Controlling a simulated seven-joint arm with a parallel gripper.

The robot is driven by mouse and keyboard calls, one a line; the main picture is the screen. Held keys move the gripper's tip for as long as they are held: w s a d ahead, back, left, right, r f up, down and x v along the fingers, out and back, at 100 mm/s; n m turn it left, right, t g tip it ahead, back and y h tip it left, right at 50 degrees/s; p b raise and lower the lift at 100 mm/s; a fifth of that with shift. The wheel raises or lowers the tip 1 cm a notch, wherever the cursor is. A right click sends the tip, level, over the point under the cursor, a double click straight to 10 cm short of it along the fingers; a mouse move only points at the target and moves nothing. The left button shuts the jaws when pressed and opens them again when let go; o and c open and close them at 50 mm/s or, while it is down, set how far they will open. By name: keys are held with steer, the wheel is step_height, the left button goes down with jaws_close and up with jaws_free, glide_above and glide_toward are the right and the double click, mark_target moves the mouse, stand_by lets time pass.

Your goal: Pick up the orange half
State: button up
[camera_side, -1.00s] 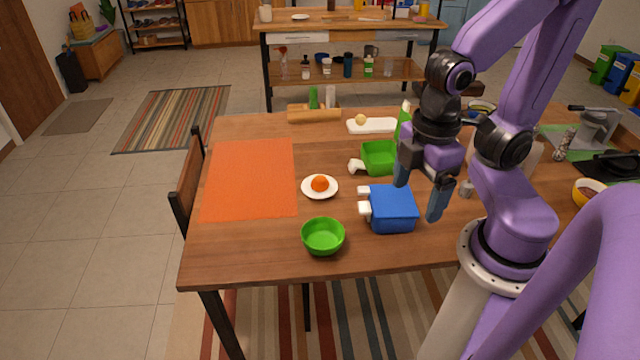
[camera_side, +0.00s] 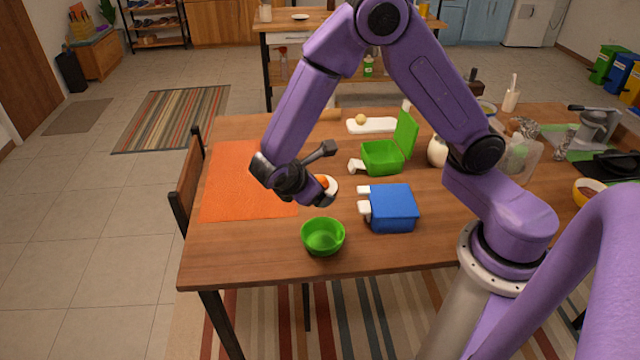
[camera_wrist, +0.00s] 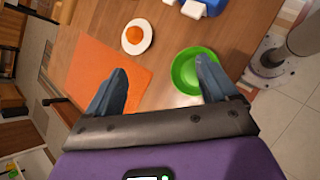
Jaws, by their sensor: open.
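The orange half (camera_side: 323,182) lies on a small white plate (camera_side: 333,188) on the wooden table. In the side view my gripper and wrist partly cover both. In the wrist view the orange half (camera_wrist: 134,35) sits clear on the plate (camera_wrist: 148,42), ahead of the fingers. My gripper (camera_side: 328,175) is close to the plate in the side view, above the table. Its two blue-grey fingers (camera_wrist: 160,85) are spread wide with nothing between them, and the orange half is beyond their tips.
A green bowl (camera_side: 323,237) stands in front of the plate. A blue box (camera_side: 393,208) with white handles is to its right, and an open green box (camera_side: 382,158) is behind that. An orange mat (camera_side: 248,195) lies to the left, bare.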

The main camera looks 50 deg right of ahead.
steer(key=w+d+f+n+t+h, duration=0.1)
steer(key=w+d+f+n+h, duration=0.2)
steer(key=w+f, duration=0.6)
steer(key=x, duration=1.6)
steer(key=shift+s+d+f, duration=0.25)
steer(key=shift+d+f, duration=0.05)
steer(key=shift+d, duration=0.1)
steer(key=shift+d+f, duration=0.15)
steer(key=shift+d, duration=0.05)
steer(key=shift+s, duration=0.1)
steer(key=c, duration=0.9)
steer(key=shift+a, duration=0.1)
steer(key=shift+c, duration=1.2)
